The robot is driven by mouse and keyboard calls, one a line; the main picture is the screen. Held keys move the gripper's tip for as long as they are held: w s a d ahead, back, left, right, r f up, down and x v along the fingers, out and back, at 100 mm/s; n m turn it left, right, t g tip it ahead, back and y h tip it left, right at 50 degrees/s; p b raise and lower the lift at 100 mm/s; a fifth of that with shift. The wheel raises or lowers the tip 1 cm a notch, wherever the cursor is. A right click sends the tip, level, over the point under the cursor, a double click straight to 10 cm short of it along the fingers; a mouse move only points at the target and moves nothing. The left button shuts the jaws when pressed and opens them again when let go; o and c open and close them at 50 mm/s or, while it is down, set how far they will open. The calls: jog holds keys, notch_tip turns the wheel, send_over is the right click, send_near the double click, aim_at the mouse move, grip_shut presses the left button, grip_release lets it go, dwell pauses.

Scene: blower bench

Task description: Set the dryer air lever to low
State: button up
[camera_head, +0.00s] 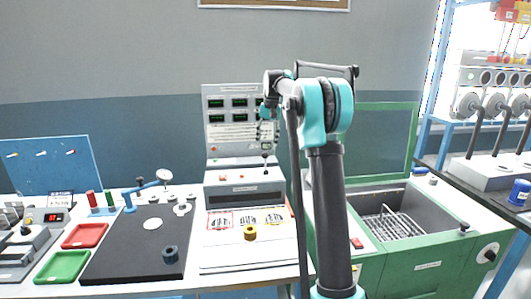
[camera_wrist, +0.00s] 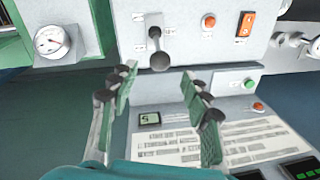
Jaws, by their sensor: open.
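A lever with a grey ball knob (camera_wrist: 159,61) stands out from a slot in a white panel in the wrist view, at upper centre. It also shows in the head view as a small dark-knobbed lever (camera_head: 265,157) on the white console. Its label is too small to read, so I cannot confirm it is the dryer air lever. My gripper (camera_wrist: 158,80) is open and empty, with one finger on each side of the picture and the knob beyond the gap between the tips. No contact with the knob shows. In the head view my gripper (camera_head: 268,112) is small and partly hidden by my arm.
A red button (camera_wrist: 209,20) and an orange rocker switch (camera_wrist: 245,24) sit beside the lever. A green button (camera_wrist: 248,84) is nearby. A round gauge (camera_wrist: 51,41) is at left. The upright display panel (camera_head: 232,130) stands close to my gripper. Red (camera_head: 84,236) and green (camera_head: 62,267) trays lie left.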

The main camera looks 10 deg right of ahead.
jog(key=shift+a+f, duration=0.15)
jog(key=shift+f, duration=1.15)
jog(key=shift+a+f, duration=0.15)
jog(key=shift+f, duration=1.1)
jog(key=shift+c, duration=0.5)
grip_shut()
